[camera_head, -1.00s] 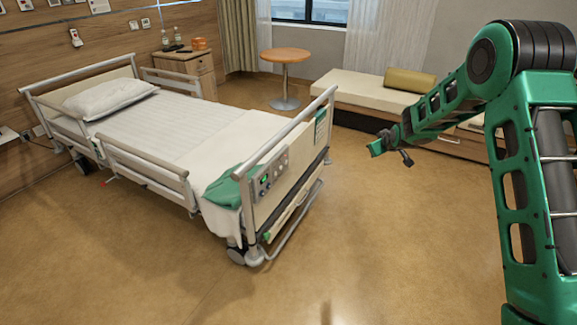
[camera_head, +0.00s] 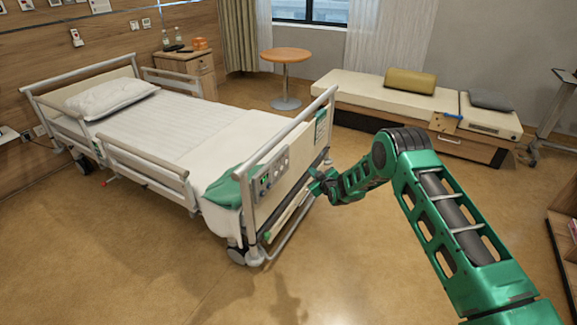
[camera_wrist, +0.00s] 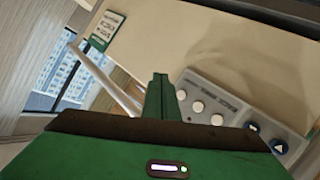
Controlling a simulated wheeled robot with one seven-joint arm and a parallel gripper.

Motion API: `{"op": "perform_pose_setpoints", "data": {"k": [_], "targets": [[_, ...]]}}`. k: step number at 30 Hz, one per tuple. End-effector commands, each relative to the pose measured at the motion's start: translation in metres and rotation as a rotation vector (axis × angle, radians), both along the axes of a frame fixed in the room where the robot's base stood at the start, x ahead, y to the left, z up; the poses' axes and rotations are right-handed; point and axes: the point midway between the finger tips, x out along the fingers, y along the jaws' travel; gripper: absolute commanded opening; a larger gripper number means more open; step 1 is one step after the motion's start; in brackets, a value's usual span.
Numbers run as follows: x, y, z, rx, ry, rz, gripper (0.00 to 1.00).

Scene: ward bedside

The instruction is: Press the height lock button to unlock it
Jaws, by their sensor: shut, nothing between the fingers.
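The bed's grey control panel (camera_head: 273,172) is on the outer face of the footboard. In the wrist view the panel (camera_wrist: 238,118) slants across the lower right, with several pale round buttons (camera_wrist: 197,107) and dark blue buttons with white marks (camera_wrist: 279,147). I cannot tell which one is the height lock button; part of the panel may be hidden behind my gripper. My gripper (camera_head: 318,184) is in front of the footboard, to the right of the panel. In the wrist view my gripper (camera_wrist: 158,93) is shut and empty, its tip just left of the panel's pale buttons. I see no clear contact.
The bed (camera_head: 170,135) has raised side rails and a green cloth (camera_head: 222,192) over its foot end. A green-and-white label (camera_wrist: 106,31) is on the footboard. A bench (camera_head: 375,95) and round table (camera_head: 285,57) stand behind. Floor before the bed is clear.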

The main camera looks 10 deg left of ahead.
Motion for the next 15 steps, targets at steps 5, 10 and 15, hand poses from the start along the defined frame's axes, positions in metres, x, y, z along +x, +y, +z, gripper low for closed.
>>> {"op": "perform_pose_setpoints", "data": {"k": [5,10,15], "targets": [[0.0,0.0,0.0,0.0,0.001,-0.001,0.0],[0.003,0.009,0.0,0.0,0.002,0.0,0.0],[0.01,0.027,0.0,0.001,0.001,0.001,0.0]]}}
